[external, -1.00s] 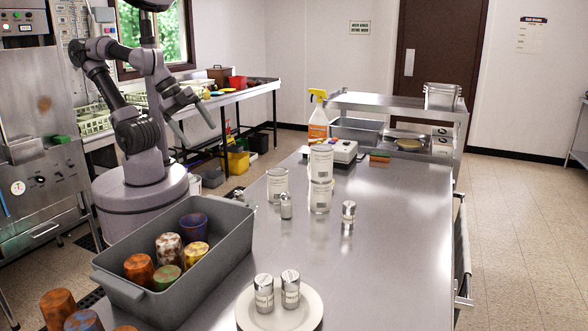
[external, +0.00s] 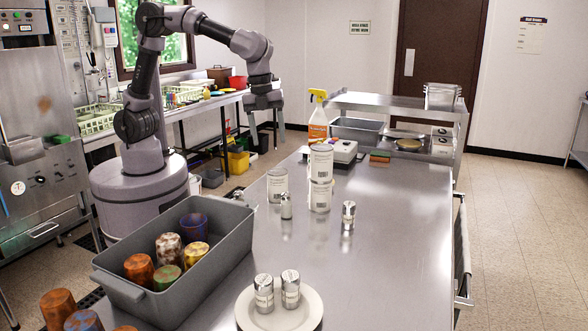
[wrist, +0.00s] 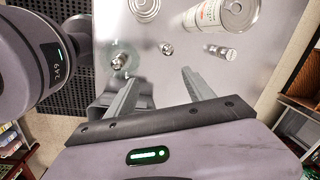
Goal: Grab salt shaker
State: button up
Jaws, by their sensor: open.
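Several small shakers with metal tops show in the external view; I cannot tell which holds salt. One shaker (external: 286,206) stands beside the cans and another shaker (external: 348,214) stands to its right. Two more, a left shaker (external: 263,293) and a right shaker (external: 290,290), stand on a white plate (external: 246,322). My gripper (external: 264,143) is open and empty, pointing down, high and behind the shakers in the picture. In the wrist view, its fingers (wrist: 160,76) are apart, with small metal-topped items (wrist: 167,48) and a shaker (wrist: 220,53) beyond them.
White-labelled containers stand mid-table: a stacked pair (external: 320,195) and a single one (external: 277,184). A grey bin (external: 225,245) with several coloured cups is at the left. A spray bottle (external: 318,118) stands behind. The table's right side is clear.

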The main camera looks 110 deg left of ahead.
jog(key=w+a+f+m+g, duration=0.1)
jog(key=w+a+f+m, duration=0.15)
jog(key=w+f, duration=0.35)
jog(key=b, duration=0.4)
send_near(286, 203)
jog(key=shift+h, duration=0.4)
jog(key=f, duration=0.1)
jog(key=a+f, duration=0.1)
jog(key=f, duration=0.1)
jog(key=a+f, duration=0.1)
jog(key=f, duration=0.1)
jog(key=shift+w+f, duration=0.15)
jog(key=shift+w, duration=0.05)
jog(key=f+b, duration=0.1)
jog(key=f, duration=0.1)
jog(key=f+b, duration=0.1)
jog(key=s+f+b, duration=0.1)
jog(key=f, duration=0.1)
jog(key=shift+a+f, duration=0.15)
jog(key=shift+f, duration=0.25)
jog(key=shift+w+f, duration=0.1)
jog(key=shift+f, duration=0.05)
jog(key=shift+c, duration=0.9)
grip_shut()
jog(key=shift+r, duration=0.2)
